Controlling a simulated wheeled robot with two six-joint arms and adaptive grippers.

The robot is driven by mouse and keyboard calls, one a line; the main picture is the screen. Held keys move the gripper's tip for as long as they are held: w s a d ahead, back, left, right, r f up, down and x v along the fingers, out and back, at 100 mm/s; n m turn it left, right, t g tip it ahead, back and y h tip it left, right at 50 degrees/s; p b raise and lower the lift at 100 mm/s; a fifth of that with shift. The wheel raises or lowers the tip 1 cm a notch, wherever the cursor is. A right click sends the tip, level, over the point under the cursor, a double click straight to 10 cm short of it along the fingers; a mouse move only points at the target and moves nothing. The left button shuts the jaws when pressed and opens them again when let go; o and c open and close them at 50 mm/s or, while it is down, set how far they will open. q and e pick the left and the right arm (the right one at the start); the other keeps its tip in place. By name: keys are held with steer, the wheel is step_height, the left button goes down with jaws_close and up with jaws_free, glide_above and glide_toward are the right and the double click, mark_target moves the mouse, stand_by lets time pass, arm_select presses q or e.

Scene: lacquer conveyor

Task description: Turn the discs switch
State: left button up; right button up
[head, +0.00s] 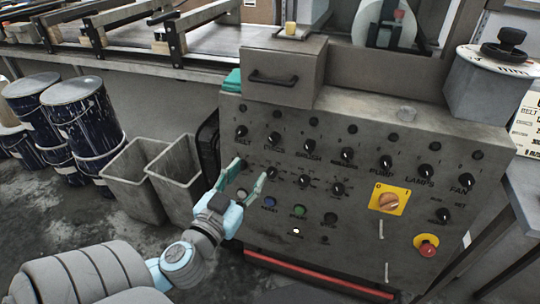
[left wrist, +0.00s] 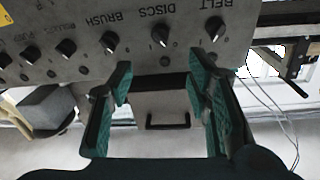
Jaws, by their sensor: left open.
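The discs switch (head: 275,138) is a black rotary knob in the upper row of the grey control panel (head: 350,220), between the belt knob (head: 240,131) and the brush knob (head: 310,145). My left gripper (head: 248,172) is open and empty, with its green fingertips in front of the panel, below and left of the discs switch. In the left wrist view the panel appears upside down. There the discs switch (left wrist: 160,35) lies beyond the gap between the open fingers (left wrist: 160,82). The fingers do not appear to touch it. My right gripper is not in view.
Several more knobs line the panel. A yellow-plated orange switch (head: 389,199) and a red emergency button (head: 427,246) are at its right. A box with a black handle (head: 285,75) stands above. Grey bins (head: 140,178) and dark drums (head: 85,115) stand left.

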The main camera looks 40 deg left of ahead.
mark_target(271, 142)
arm_select(q)
steer(key=b+x, duration=0.2)
steer(key=x, duration=1.1)
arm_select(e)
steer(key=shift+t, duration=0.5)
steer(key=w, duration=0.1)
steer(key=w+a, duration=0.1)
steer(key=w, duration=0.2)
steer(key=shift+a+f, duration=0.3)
arm_select(q)
jaws_close()
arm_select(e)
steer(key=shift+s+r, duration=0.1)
